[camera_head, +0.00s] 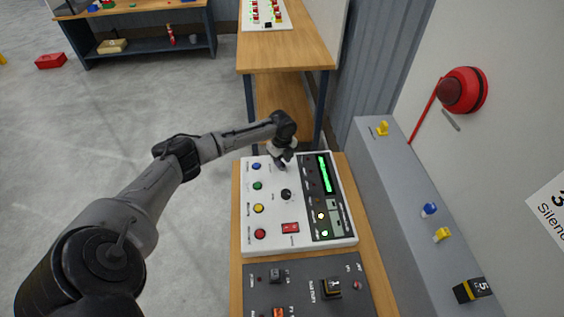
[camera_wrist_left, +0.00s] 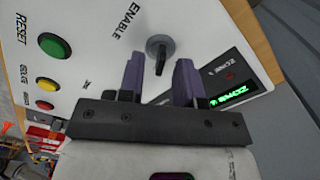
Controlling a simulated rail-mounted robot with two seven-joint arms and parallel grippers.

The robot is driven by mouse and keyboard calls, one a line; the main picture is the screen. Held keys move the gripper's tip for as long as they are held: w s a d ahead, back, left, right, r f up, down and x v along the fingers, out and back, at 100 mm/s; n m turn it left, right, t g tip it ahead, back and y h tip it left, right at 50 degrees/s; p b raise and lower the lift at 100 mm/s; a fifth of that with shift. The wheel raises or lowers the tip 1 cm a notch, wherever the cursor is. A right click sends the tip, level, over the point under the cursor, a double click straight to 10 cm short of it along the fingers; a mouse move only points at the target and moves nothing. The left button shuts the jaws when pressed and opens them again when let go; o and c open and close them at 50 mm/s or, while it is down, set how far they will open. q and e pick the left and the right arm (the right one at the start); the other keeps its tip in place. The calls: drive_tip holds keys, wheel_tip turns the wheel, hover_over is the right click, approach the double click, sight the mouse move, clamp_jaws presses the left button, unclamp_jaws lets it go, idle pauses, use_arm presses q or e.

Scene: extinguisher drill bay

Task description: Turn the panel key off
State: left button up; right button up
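The panel key (camera_wrist_left: 160,48) is a dark grey key on a round base beside the word ENABLE in the left wrist view. My left gripper (camera_wrist_left: 158,75) is open, with its two purple fingers apart and pointing at the panel. The key shows in the gap beyond the fingertips, and I see no finger closed on it. In the head view my left gripper (camera_head: 282,160) is over the far part of the white panel (camera_head: 266,240) and hides some of it. A dark knob (camera_head: 286,194) shows nearer; I cannot tell if it is the key. My right gripper is not in view.
Blue, green, yellow and red buttons (camera_head: 259,208) line the panel's left side, with a red switch (camera_head: 290,228) nearby. A dark display strip (camera_head: 325,185) is at the right. A dark grey control box (camera_head: 300,285) stands nearer. A grey ledge (camera_head: 400,190) runs along the right.

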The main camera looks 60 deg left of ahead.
use_arm(q)
drive_tip(key=shift+f, duration=0.65)
drive_tip(key=shift+c, duration=0.5)
clamp_jaws()
